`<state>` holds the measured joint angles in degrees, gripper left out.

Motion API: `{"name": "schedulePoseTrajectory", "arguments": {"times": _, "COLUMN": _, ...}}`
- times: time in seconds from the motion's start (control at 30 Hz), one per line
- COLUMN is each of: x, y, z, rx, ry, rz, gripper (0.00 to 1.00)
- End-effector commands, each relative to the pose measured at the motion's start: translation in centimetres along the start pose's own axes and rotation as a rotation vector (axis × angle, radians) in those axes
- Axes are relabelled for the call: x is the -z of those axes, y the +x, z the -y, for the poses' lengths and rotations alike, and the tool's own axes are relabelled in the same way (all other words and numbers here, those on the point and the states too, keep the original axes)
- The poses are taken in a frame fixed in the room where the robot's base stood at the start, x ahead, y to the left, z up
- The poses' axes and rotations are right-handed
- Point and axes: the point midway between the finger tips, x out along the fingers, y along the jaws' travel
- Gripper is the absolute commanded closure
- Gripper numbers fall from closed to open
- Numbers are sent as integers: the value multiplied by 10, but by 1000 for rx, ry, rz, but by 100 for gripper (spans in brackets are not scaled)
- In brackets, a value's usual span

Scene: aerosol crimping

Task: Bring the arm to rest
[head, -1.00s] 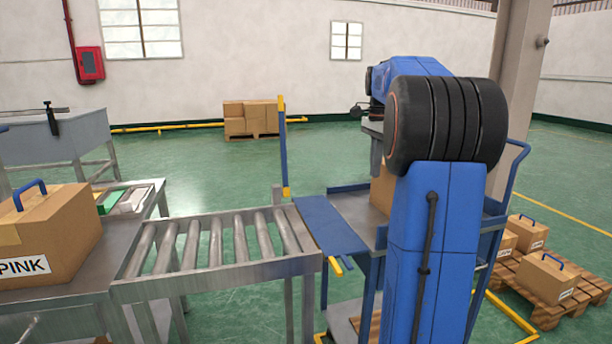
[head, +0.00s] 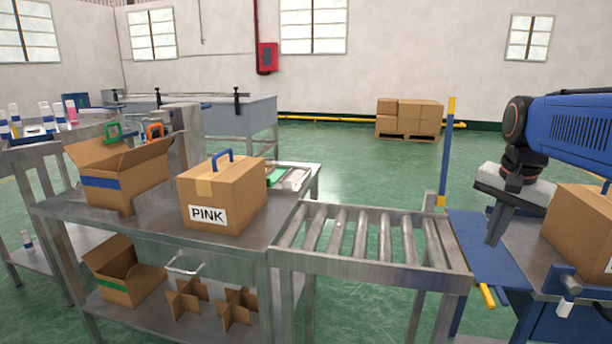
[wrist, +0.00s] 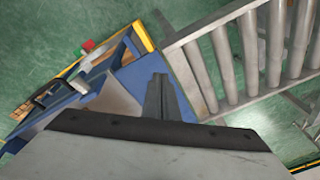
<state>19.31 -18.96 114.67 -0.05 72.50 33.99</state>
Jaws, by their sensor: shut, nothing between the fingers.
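My gripper (head: 494,240) is at the right of the head view, pointing down over the blue plate (head: 478,262) at the end of the roller conveyor (head: 375,240). Its fingers are together with nothing between them. In the wrist view the dark closed fingers (wrist: 160,95) stand over the blue plate, with the rollers (wrist: 225,65) to their right. My blue arm reaches in from the right edge, and its remaining links are out of view. A cardboard box (head: 585,235) sits on the blue cart just right of my gripper, partly cut off by the frame.
A closed box marked PINK (head: 222,195) and an open box (head: 122,170) stand on the steel table (head: 150,228). Another open box (head: 128,272) and cardboard dividers lie on its lower shelf. A blue and yellow post (head: 447,150) rises beside the conveyor. Stacked boxes (head: 410,117) stand far back.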

Motion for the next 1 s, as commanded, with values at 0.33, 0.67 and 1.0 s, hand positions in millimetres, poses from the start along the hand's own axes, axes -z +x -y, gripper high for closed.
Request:
{"name": "schedulePoseTrajectory", "arguments": {"times": 0.33, "x": -123, "y": 40, "z": -20, "rx": 87, "ry": -466, "rz": -77, "gripper": 100}}
{"name": "schedulePoseTrajectory", "arguments": {"times": 0.67, "x": -204, "y": 90, "z": -52, "rx": 151, "ry": -833, "rz": -154, "gripper": 100}}
{"name": "schedulePoseTrajectory", "arguments": {"times": 1.0, "x": -220, "y": 103, "z": -60, "rx": 165, "ry": -919, "rz": -174, "gripper": 100}}
